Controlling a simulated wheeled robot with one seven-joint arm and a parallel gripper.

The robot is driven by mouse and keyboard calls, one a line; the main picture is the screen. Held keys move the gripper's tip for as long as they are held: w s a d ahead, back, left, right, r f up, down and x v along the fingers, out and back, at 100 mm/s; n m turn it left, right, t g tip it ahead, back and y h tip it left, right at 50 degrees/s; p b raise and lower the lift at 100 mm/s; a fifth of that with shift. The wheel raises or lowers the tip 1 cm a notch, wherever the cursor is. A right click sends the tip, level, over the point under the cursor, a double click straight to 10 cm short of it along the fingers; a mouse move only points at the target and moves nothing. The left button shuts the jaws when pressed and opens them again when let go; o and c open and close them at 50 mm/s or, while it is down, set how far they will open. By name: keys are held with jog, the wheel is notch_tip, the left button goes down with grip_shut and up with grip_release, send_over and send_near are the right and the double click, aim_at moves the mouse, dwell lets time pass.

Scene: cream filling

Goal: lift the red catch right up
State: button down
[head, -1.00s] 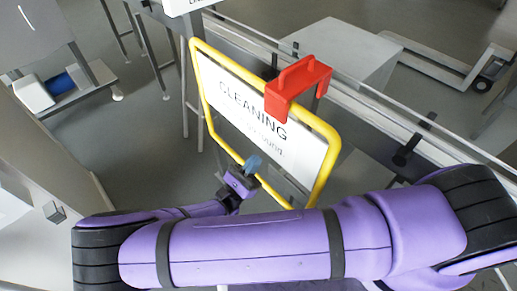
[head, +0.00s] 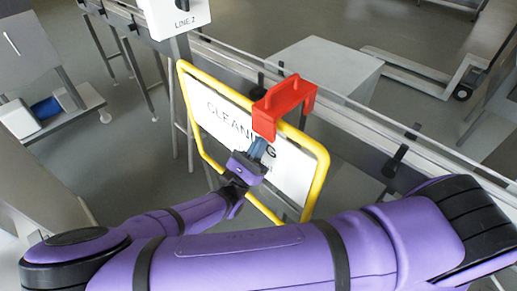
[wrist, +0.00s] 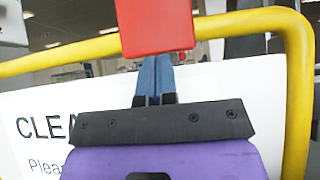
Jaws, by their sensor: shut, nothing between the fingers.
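The red catch (head: 283,103) straddles the top bar of a yellow frame (head: 318,165) that holds a white sign reading "CLEANING". In the wrist view the red catch (wrist: 155,25) hangs over the yellow bar at top centre. My gripper (head: 257,150) is shut and empty, in front of the sign just below the catch's front face. In the wrist view the blue fingers of my gripper (wrist: 154,75) point up, and their tips reach the catch's lower edge. I cannot tell whether they touch it or pass behind or under it.
A rail (head: 365,120) with dark clamps runs behind the yellow frame. A white box marked "LINE 2" (head: 175,14) stands at the upper left. A large grey block (head: 325,68) is behind the rail. A low shelf (head: 75,108) stands at the far left.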

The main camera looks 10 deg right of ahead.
jog(key=shift+a+r, duration=0.1)
dwell(0.3)
jog(key=shift+s+a+r+y, duration=0.15)
jog(key=shift+r+y, duration=0.15)
jog(key=shift+r, duration=0.05)
